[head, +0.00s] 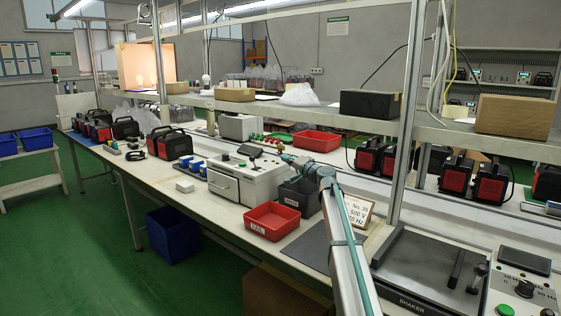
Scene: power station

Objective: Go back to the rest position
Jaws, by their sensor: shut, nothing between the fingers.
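My arm reaches up from the bottom of the head view and bends left over the bench. Its dark end, my gripper (243,150), is small in the picture and hangs above the top of the white test box (246,185). I see nothing held in it. The fingers are too small to make out well, and I cannot tell whether they touch the box. The box has a front door with a handle and a green button on its top.
A red bin (272,221) and a dark grey bin (301,196) stand right of the box. A shaker (412,270) is at the lower right. A metal upright (408,115) and a shelf (350,122) frame the bench. Blue parts (190,165) lie left.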

